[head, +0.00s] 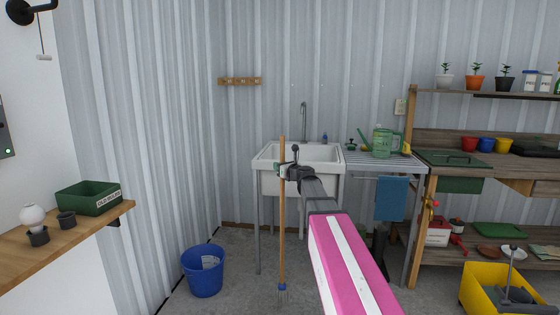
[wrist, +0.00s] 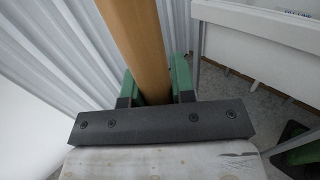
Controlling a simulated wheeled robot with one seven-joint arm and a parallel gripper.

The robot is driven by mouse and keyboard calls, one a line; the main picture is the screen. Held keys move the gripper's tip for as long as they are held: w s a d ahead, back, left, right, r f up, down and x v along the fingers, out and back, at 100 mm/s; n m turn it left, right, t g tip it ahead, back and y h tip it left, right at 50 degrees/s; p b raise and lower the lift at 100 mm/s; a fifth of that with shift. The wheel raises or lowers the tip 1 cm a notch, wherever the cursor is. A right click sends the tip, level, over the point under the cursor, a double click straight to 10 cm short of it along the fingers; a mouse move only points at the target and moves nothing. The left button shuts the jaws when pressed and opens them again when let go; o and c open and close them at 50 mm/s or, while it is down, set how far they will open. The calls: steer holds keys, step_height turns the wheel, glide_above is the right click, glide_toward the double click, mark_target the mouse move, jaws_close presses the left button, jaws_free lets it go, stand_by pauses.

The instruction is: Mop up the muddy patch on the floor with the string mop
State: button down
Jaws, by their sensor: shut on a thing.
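In the wrist view the wooden handle (wrist: 143,45) stands between the two green fingers of my gripper (wrist: 153,85). I cannot tell if the mop head touches the floor. The muddy patch does not show in either view.
A blue bucket (head: 204,270) stands on the floor left of the mop. A white sink (head: 270,160) is behind the mop. A yellow mop bucket (head: 482,290) is at the lower right. A wooden shelf (head: 110,222) with a green box (head: 90,198) juts from the left wall.

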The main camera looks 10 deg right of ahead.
step_height(320, 180, down, 14)
steer(key=shift+r, duration=0.15)
stand_by(0.7)
